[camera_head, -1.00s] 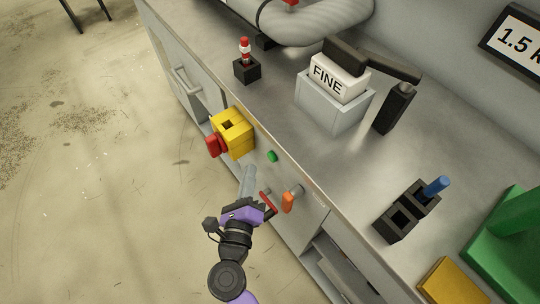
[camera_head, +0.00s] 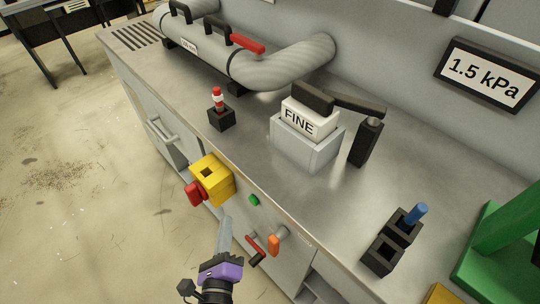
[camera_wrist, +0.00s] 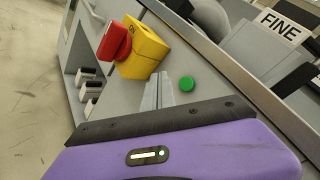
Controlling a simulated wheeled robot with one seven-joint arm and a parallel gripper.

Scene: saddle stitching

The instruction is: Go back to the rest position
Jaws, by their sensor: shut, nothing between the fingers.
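My gripper (camera_head: 225,228) has a purple body and grey fingers. In the head view it is at the lower middle, in front of the bench's front panel. Its fingers are together with nothing between them. In the wrist view the fingertips (camera_wrist: 160,78) point up towards the panel, between the yellow box and the green button. The yellow box (camera_head: 219,184) with a red part (camera_head: 195,193) is mounted on the panel, up and left of my gripper. The green button (camera_head: 253,200) is up and right of it.
A red lever (camera_head: 256,249) and an orange handle (camera_head: 274,243) stick out of the panel right of my gripper. The bench top (camera_head: 220,150) carries a FINE block (camera_head: 299,121), a black two-slot holder (camera_head: 380,256) and a grey pipe (camera_head: 285,62). The floor at left (camera_head: 80,200) is clear.

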